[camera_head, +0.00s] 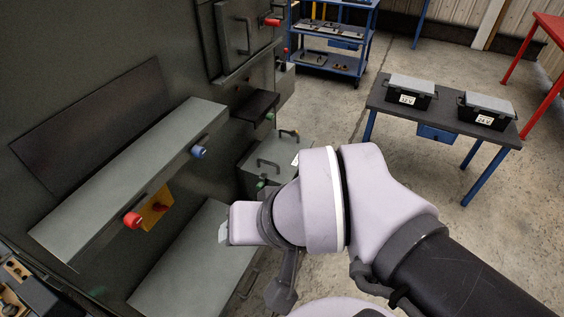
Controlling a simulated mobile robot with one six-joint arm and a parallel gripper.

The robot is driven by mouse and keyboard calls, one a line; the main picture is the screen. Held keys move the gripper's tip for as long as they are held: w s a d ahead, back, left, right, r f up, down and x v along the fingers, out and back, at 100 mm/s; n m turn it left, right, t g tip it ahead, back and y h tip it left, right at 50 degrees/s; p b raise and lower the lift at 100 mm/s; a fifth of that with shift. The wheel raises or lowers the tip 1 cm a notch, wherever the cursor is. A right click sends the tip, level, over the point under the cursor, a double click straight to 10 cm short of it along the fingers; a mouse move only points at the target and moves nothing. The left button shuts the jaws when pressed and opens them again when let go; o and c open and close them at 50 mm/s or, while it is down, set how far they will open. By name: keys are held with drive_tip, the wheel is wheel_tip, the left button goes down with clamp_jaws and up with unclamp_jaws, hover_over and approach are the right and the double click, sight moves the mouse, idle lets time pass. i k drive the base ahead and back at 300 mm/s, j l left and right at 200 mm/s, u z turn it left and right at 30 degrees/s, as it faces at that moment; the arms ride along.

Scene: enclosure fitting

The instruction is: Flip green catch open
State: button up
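Small green parts show on the enclosure units left of and above my arm. One green catch (261,184) is at the lower front of a grey box (273,150) with a dark handle. Another green part (270,116) is on the end of a dark box higher up. Both are too small for me to tell if they are open or shut. My gripper (223,233) is at the left end of my pale arm, below and left of the lower green catch and apart from it. Its fingers are mostly hidden, so their opening does not show.
A long grey housing (135,175) juts out at left, with a blue knob (198,152), a red knob (132,220) and a yellow bracket (156,207). A grey lower surface (190,275) lies below. A table (440,115) with two cases stands right. Open floor lies between.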

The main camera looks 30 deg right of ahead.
sight(261, 185)
drive_tip(key=z, duration=0.45)
drive_tip(key=i+l, duration=0.15)
drive_tip(key=l, duration=0.2)
drive_tip(key=i+l, duration=0.15)
drive_tip(key=l, duration=0.25)
drive_tip(key=i+l, duration=0.2)
drive_tip(key=l, duration=0.15)
drive_tip(key=i+l, duration=0.15)
drive_tip(key=l, duration=0.25)
